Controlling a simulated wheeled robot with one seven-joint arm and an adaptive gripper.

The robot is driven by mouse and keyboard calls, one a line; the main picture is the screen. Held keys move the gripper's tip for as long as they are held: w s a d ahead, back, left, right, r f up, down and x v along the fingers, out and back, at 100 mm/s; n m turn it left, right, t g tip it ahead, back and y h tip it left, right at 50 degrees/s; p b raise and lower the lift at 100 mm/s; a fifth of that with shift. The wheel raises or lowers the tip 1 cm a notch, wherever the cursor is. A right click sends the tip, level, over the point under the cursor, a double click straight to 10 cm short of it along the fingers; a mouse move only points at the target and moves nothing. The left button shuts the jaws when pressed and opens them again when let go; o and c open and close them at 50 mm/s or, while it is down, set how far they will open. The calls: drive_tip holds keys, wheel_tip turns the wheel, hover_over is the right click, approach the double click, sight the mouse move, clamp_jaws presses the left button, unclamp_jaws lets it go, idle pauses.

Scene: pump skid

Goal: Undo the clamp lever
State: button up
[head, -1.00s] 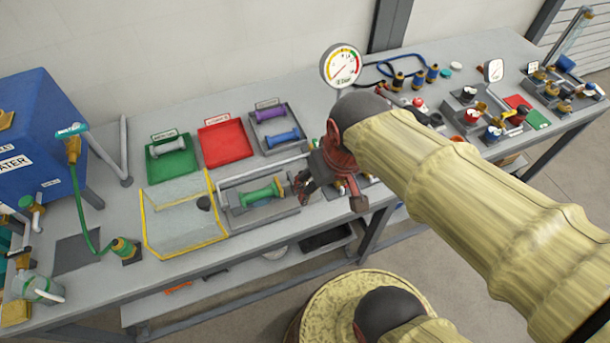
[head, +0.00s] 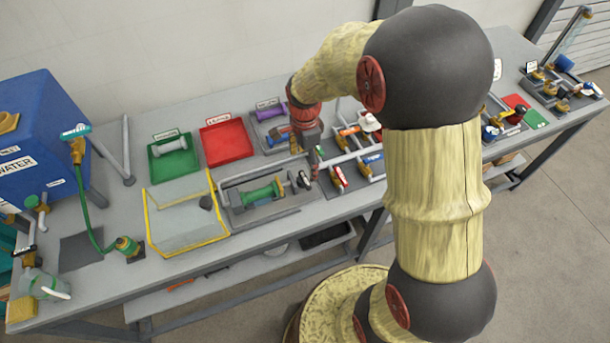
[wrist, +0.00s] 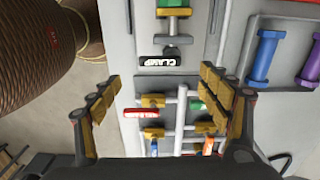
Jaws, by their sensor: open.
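The clamp lever shows in the wrist view as a black piece marked CLAMP (wrist: 171,61), at the end of the holder with the green spool (wrist: 173,4). In the head view the black piece (head: 303,181) is beside the right end of the green spool (head: 263,193), partly hidden near my fingers. My gripper (head: 305,157) is open and points down over the bench near this end of the holder. In the wrist view my gripper (wrist: 160,95) has its two fingers wide apart with nothing between them touching. The label lies between and slightly beyond the fingertips.
A pipe rack with a red-handled valve (wrist: 141,113) lies under the fingers in the wrist view. A clear yellow-edged guard (head: 187,222) stands left of the holder. Red (head: 226,158) and green (head: 152,177) trays lie behind. A blue water tank (head: 45,135) is far left.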

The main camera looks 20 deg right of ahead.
sight(305, 179)
drive_tip(key=shift+f, duration=0.4)
wheel_tip(305, 179, down, 7)
drive_tip(key=shift+b, duration=0.75)
drive_tip(key=shift+c, duration=1.1)
drive_tip(key=c, duration=0.9)
